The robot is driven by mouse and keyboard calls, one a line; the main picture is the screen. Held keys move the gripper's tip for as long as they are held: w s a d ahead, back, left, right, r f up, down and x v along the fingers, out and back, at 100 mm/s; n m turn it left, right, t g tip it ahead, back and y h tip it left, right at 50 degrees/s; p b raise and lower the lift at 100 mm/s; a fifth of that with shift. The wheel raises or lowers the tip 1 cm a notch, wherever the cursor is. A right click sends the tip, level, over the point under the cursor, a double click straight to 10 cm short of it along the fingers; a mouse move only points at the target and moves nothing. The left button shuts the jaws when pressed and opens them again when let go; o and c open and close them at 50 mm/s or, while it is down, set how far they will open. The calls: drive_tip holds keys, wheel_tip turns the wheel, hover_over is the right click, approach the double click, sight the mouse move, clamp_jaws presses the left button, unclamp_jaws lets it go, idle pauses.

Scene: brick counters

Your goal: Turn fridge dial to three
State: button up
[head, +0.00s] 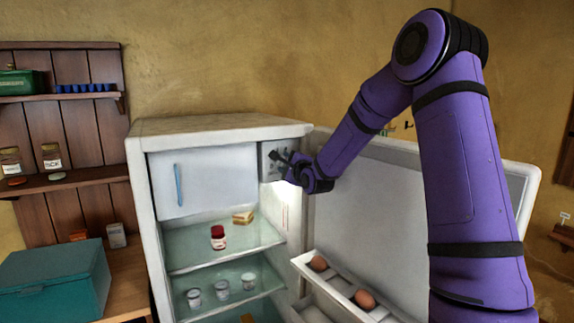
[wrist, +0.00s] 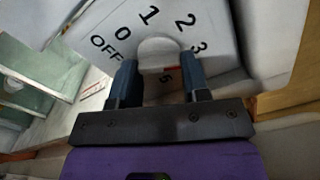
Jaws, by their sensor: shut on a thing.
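The fridge dial (wrist: 157,48) is a pale round knob on a white panel (wrist: 105,22) in the wrist view. The panel is marked OFF, 0, 1, 2 and 3 around the knob, with another mark partly hidden below. A red mark (wrist: 172,70) shows at the knob's lower right; I cannot tell exactly which number it points to. My gripper (wrist: 158,64) is shut on the dial, one dark finger on each side. In the head view my gripper (head: 279,158) is at the fridge's (head: 220,126) upper right inside corner and hides the dial.
The fridge door (head: 380,215) stands open to the right, with eggs (head: 365,299) in its rack. Glass shelves hold a red jar (head: 218,237), a sandwich-like item (head: 242,217) and several small cups (head: 221,289). A teal box (head: 55,282) is at the left.

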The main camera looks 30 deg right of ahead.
drive_tip(key=o, duration=0.9)
drive_tip(key=s, duration=1.1)
